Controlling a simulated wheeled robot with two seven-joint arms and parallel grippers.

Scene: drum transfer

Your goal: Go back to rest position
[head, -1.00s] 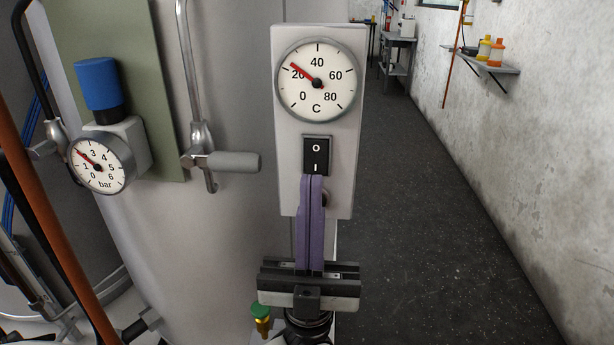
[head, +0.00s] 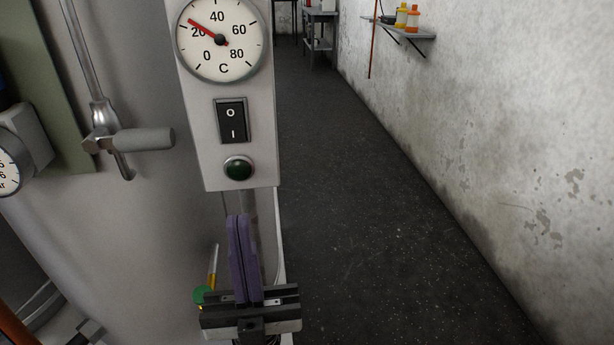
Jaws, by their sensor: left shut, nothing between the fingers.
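My left gripper (head: 240,222) shows low in the head view, its two purple fingers shut together with nothing between them. It points up, below the grey control box (head: 228,90), and its tips look apart from the box. The box carries a temperature dial (head: 220,40) with its red needle near 20, a black rocker switch (head: 231,120) marked O and I, and a dark green round lamp or button (head: 239,168). My right gripper is not in view.
A large grey tank (head: 150,230) with a lever handle (head: 140,139) stands at the left. A pressure gauge (head: 8,170) is cut off by the left edge. Dark floor (head: 370,220) lies open at the right, beside a stained wall (head: 500,130) with a shelf (head: 400,31) holding bottles.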

